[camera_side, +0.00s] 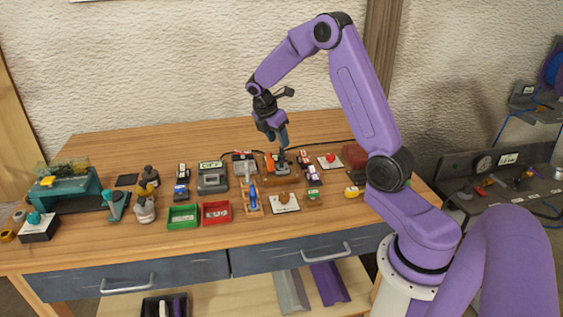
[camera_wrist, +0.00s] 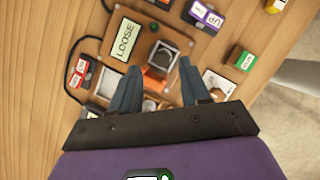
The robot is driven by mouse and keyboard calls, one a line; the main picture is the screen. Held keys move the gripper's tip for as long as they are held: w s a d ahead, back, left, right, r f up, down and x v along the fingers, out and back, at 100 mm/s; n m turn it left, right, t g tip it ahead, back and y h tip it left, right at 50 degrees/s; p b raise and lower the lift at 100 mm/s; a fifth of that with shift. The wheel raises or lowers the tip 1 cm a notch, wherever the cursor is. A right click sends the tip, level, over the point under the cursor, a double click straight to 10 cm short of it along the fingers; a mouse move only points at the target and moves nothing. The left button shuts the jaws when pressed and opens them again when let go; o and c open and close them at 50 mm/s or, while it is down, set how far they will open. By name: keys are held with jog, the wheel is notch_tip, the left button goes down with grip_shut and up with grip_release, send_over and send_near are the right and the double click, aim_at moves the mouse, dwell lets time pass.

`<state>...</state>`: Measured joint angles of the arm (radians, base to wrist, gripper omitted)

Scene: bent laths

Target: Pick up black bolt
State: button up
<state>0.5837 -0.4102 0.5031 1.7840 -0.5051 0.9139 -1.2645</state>
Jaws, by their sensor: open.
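My gripper (camera_side: 283,143) is open and points down over the back middle of the bench. In the wrist view its two blue-grey fingers (camera_wrist: 160,66) stand apart with nothing held between them. Just beyond the fingertips is a dark, square-looking piece (camera_wrist: 163,55) in a grey frame, beside an orange part (camera_wrist: 155,78). It may be the black bolt, but I cannot make out a head or thread. In the side view a dark upright piece shows right under the fingers, and I cannot tell whether they touch it.
A green tray (camera_side: 184,217) and a red tray (camera_side: 216,213) sit nearer the front. A black cable runs along the back.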

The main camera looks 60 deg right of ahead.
aim_at(282, 149)
jog(key=shift+x, duration=2.8)
jog(key=shift+a, duration=0.15)
grip_shut()
